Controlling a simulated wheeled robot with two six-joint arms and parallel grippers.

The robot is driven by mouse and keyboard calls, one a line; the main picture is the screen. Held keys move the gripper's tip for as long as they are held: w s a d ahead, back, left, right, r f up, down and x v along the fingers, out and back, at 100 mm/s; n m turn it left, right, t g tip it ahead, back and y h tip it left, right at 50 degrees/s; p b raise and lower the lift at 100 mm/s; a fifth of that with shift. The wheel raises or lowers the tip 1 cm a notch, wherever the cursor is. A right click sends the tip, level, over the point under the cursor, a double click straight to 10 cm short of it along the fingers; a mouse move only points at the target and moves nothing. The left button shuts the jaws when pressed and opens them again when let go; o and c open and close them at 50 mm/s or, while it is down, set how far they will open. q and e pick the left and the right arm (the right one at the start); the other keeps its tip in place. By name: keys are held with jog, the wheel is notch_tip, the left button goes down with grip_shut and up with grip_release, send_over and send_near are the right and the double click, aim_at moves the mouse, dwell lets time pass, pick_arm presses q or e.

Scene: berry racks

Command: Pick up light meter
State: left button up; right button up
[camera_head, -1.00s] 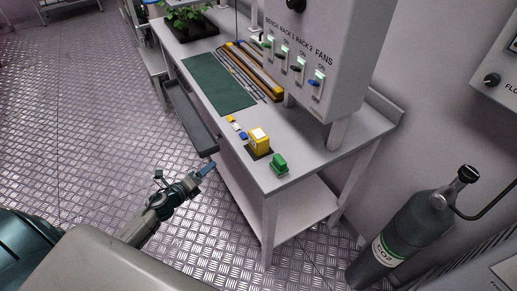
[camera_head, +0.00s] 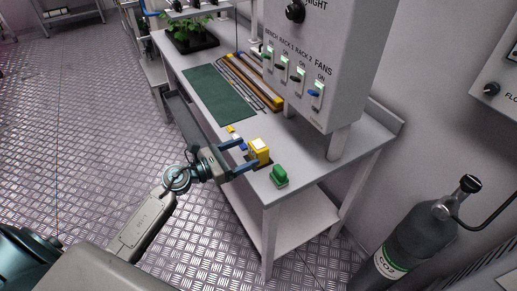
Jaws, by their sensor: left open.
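The light meter looks to be the yellow box-shaped device (camera_head: 260,149) with a pale top face, standing near the front end of the white bench (camera_head: 310,164). My left gripper (camera_head: 249,154) is open at the bench's left edge. Its two blue-grey fingers point right toward the yellow device, one on its far-left side and one on its near side. I cannot tell whether they touch it. The lower left of the device is partly hidden by the fingers. My right gripper is out of view.
A green object (camera_head: 279,176) sits close to the yellow device, near the bench corner. Small yellow, white and blue items (camera_head: 237,138) lie behind the gripper. A green mat (camera_head: 220,94) lies farther back. The switch box (camera_head: 322,60) overhangs the bench. A CO2 cylinder (camera_head: 412,235) stands at right.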

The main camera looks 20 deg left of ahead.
aim_at(252, 150)
pick_arm(q)
jog(key=p+x, duration=0.2)
jog(key=x, duration=0.3)
jog(key=shift+s, duration=0.1)
jog(key=shift+w+d+f, duration=0.1)
jog(key=shift+w+d, duration=0.1)
jog(key=shift+c, duration=0.2)
jog(key=c, duration=1.1)
